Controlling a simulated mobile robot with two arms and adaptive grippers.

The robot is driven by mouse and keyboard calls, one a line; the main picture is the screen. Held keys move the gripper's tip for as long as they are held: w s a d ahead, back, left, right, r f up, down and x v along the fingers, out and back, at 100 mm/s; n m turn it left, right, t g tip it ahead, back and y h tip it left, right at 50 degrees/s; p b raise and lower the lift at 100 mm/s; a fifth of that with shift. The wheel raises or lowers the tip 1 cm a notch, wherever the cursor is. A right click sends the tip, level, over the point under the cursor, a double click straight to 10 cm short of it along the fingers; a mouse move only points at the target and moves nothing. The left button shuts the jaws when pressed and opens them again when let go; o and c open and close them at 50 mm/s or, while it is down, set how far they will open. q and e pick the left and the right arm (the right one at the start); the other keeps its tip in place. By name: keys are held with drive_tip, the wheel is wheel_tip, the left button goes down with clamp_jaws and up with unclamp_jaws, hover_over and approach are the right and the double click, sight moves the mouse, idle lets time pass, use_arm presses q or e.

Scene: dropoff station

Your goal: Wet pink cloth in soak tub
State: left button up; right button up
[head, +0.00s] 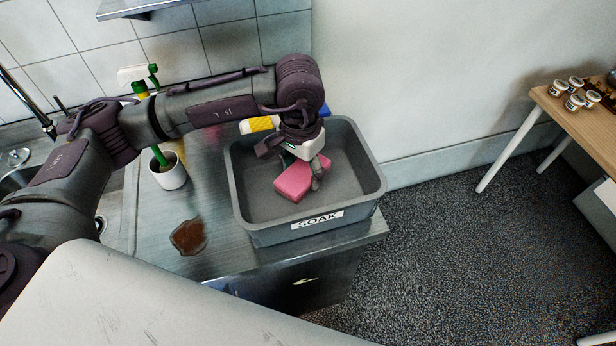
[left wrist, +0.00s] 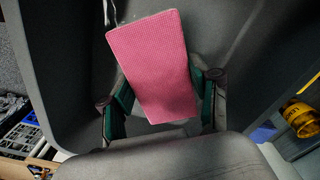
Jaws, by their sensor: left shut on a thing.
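The pink cloth (head: 301,181) is a flat folded rectangle inside the grey soak tub (head: 243,196), which bears a SOAK label. My left gripper (head: 306,168) reaches down into the tub and is shut on the cloth. In the left wrist view, the cloth (left wrist: 158,65) stands between the two green-padded fingers (left wrist: 163,112), with the tub wall (left wrist: 50,70) around it. I cannot tell whether the cloth touches the tub floor. My right gripper is in neither view.
The tub stands at the right end of the metal counter (head: 205,210). A brown spill (head: 188,236) lies on the counter in front. A white pot (head: 169,173) with a green-handled brush stands left of the tub. A wooden table (head: 575,118) with small jars is far right.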

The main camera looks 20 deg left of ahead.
sight(302, 172)
use_arm(q)
drive_tip(key=shift+r+p, duration=1.3)
drive_tip(key=shift+r, duration=3.3)
drive_tip(key=shift+r, duration=0.1)
wheel_tip(302, 172, up, 4)
drive_tip(key=shift+f+p, duration=0.1)
drive_tip(key=shift+p, duration=0.35)
